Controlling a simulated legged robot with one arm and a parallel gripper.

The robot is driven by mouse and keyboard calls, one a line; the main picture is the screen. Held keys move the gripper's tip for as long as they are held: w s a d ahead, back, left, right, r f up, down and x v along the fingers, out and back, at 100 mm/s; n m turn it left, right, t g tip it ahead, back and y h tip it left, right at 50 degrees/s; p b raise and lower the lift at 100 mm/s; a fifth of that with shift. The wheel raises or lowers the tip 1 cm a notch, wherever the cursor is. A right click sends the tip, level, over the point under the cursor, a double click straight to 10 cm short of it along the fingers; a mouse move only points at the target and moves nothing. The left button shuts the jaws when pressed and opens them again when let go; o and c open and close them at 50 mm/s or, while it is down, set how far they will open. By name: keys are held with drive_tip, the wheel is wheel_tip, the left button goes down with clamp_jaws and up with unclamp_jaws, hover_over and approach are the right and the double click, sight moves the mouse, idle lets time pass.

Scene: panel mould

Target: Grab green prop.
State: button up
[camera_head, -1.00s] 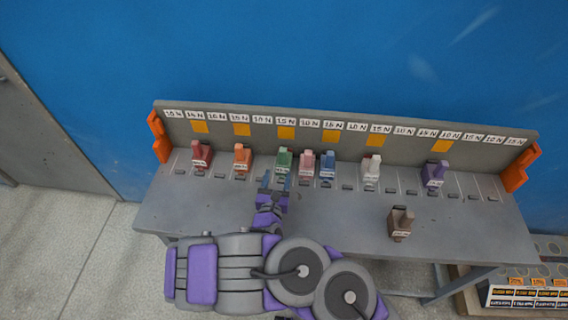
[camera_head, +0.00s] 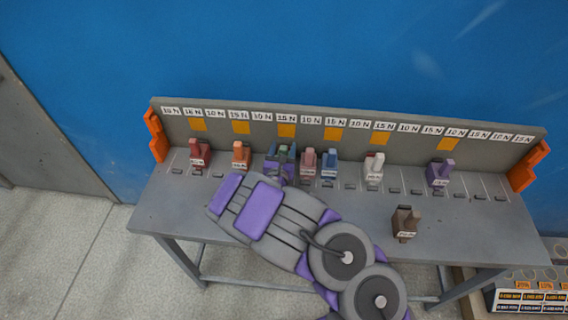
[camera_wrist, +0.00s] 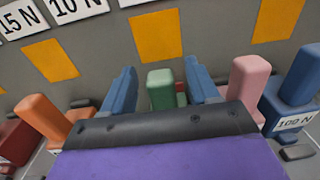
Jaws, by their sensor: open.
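The green prop (camera_wrist: 160,88) stands upright in the wrist view between the two blue fingers of my gripper (camera_wrist: 160,92). Its lower part is hidden behind the dark gripper body. The fingers are open, one on each side of it, and I cannot tell whether they touch it. In the head view the green prop (camera_head: 284,152) shows only in part at the back row of the table, with my gripper (camera_head: 281,160) around it and my arm in front.
On the grey table (camera_head: 180,215), an orange prop (camera_head: 241,155) and a red one (camera_head: 199,152) stand left. Pink (camera_head: 308,161), blue (camera_head: 329,162), white (camera_head: 374,166) and purple (camera_head: 440,172) props stand right. A brown prop (camera_head: 405,222) is nearer the front. A labelled back panel (camera_head: 350,145) rises behind.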

drive_tip(key=shift+w+f+b, duration=0.25)
drive_tip(key=shift+w+b, duration=0.05)
drive_tip(key=shift+w, duration=0.9)
drive_tip(key=shift+w+r, duration=0.15)
drive_tip(key=shift+w, duration=0.2)
drive_tip(key=shift+d, duration=0.1)
clamp_jaws()
